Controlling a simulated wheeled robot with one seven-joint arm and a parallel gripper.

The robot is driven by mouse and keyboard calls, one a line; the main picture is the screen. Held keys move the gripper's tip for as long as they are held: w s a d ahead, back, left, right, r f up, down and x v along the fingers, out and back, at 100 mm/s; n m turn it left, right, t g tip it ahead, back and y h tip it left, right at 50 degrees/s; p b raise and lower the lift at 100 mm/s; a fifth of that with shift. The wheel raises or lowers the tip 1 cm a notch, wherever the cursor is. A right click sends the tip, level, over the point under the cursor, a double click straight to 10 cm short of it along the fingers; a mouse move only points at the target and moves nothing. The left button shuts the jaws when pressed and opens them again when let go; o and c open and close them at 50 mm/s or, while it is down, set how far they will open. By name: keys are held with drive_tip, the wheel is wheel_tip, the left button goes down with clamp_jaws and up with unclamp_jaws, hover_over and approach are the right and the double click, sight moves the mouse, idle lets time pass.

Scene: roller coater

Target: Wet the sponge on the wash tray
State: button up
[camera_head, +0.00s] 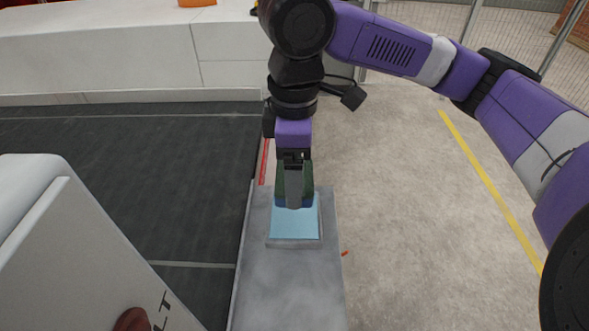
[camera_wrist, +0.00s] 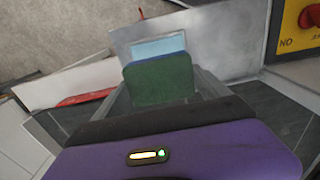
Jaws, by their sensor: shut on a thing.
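My gripper (camera_head: 294,197) points down and is shut on the sponge. The sponge (camera_head: 280,183) is green with a blue lower edge. It stands upright between the fingers, which cover its middle in the head view. In the wrist view the sponge (camera_wrist: 160,84) shows its broad green face. The wash tray (camera_head: 295,243) is a shallow square with a grey rim and a light blue inside. The sponge's lower edge is over the tray's far part; I cannot tell if it touches. The tray also shows behind the sponge in the wrist view (camera_wrist: 157,47).
The tray is on a narrow grey metal bench (camera_head: 287,285), whose near part is bare. A white machine cabinet (camera_head: 85,255) stands at the left. A yellow panel with a red knob (camera_wrist: 300,28) shows in the wrist view.

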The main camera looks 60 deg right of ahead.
sight(294, 214)
drive_tip(key=shift+f, duration=0.1)
drive_tip(key=shift+f+b, duration=2.25)
drive_tip(key=shift+f, duration=1.15)
drive_tip(key=shift+f, duration=0.6)
wheel_tip(294, 214, up, 7)
drive_tip(key=p, duration=0.6)
drive_tip(key=shift+r, duration=0.1)
idle(1.0)
